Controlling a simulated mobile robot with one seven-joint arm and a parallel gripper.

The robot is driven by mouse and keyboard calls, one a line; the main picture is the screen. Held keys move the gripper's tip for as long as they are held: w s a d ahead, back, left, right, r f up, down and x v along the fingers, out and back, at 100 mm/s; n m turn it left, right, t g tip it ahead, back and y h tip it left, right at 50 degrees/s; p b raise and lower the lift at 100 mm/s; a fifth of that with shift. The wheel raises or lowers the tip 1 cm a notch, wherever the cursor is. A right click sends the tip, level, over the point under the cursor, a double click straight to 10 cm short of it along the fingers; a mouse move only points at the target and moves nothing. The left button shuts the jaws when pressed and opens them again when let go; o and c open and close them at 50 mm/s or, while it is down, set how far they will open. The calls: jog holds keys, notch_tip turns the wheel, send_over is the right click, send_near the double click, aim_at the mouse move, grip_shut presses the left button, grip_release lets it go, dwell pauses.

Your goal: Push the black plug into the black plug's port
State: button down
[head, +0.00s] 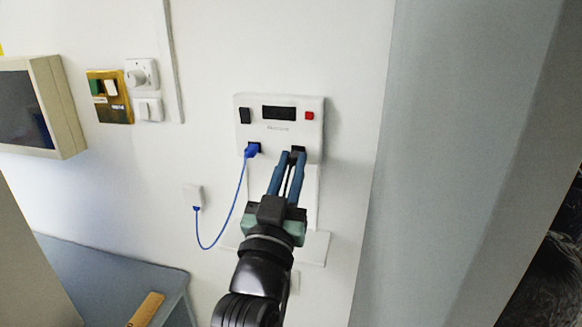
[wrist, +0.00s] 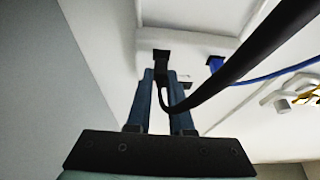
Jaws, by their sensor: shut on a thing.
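My gripper (head: 292,154) reaches up to the white wall unit and is shut on the black plug. In the wrist view the black plug (wrist: 161,74) shows between the fingertips of my gripper (wrist: 162,78), and its thick black cable (wrist: 230,78) loops away to the upper right. The black plug's port (wrist: 161,54) is a dark square in the unit's edge, straight ahead of the plug. The plug's front meets or overlaps the port in view; I cannot tell how deep it sits. In the head view the fingers largely hide the plug.
The white wall unit (head: 267,138) has a dark display, a black switch and a red button. A blue plug (head: 252,150) sits in its left port, its cable (head: 237,205) running to a wall socket. A grey panel (head: 430,180) stands on the right.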

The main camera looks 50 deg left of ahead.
jog(key=shift+w+a, duration=0.3)
jog(key=shift+w, duration=0.1)
jog(key=c, duration=0.7)
grip_release()
jog(key=shift+b+v, duration=2.9)
jog(key=shift+v, duration=3.55)
jog(key=shift+f, duration=0.1)
